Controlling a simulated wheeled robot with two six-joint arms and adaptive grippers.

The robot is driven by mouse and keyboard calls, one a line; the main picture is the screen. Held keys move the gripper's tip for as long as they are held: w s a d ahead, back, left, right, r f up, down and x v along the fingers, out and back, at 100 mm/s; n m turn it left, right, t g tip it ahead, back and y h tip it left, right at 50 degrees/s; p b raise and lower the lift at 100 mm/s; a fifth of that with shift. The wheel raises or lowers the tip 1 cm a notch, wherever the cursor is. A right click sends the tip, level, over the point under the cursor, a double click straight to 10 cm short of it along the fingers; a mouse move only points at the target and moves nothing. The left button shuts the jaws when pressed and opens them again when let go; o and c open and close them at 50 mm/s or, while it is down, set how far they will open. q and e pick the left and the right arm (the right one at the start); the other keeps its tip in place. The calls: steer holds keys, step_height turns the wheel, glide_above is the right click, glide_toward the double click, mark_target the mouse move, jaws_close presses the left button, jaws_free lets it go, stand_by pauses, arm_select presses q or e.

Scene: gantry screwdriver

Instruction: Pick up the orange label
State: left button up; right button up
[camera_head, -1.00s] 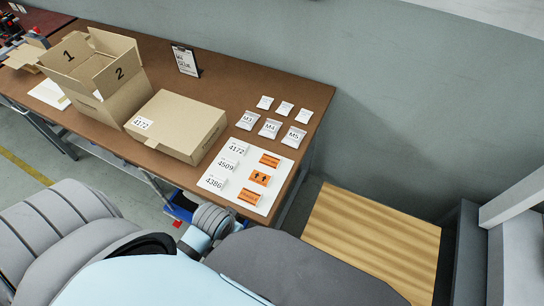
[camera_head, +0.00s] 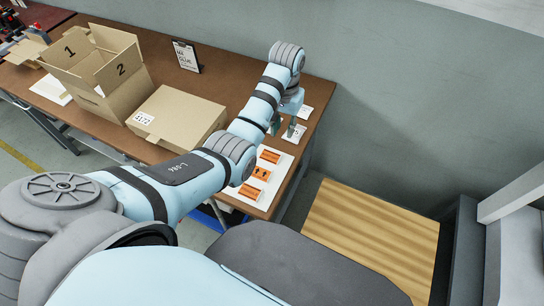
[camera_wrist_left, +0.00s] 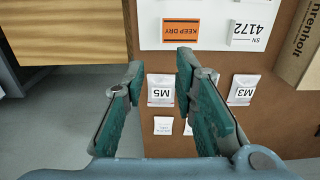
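Three orange labels lie on a white sheet (camera_head: 280,180) at the table's right end: an upper one (camera_head: 269,157), a middle one with arrows (camera_head: 261,175) and a lower one (camera_head: 252,192). In the left wrist view one orange label (camera_wrist_left: 180,30) reads "KEEP DRY" and lies flat on the sheet (camera_wrist_left: 215,10), beyond the fingertips. My left gripper (camera_head: 284,128) hangs over the packets behind the sheet. In the wrist view the gripper (camera_wrist_left: 159,72) is open and empty, its two teal fingers apart. My right gripper is not in view.
An M5 packet (camera_wrist_left: 160,92) shows between the fingers and an M3 packet (camera_wrist_left: 243,92) to their right. A closed carton (camera_head: 185,112) and an open box (camera_head: 115,85) stand left of my arm. A wall runs behind the table (camera_head: 235,80).

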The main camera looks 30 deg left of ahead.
mark_target(282, 156)
arm_select(q)
steer(key=f+b, duration=0.1)
steer(key=f, duration=0.3)
steer(key=f+b, duration=0.2)
steer(key=f, duration=0.2)
steer(key=f+b, duration=0.1)
steer(key=f, duration=0.3)
steer(key=shift+w+a+f, duration=0.1)
steer(key=shift+w+f, duration=0.3)
steer(key=shift+r, duration=0.1)
jaws_close()
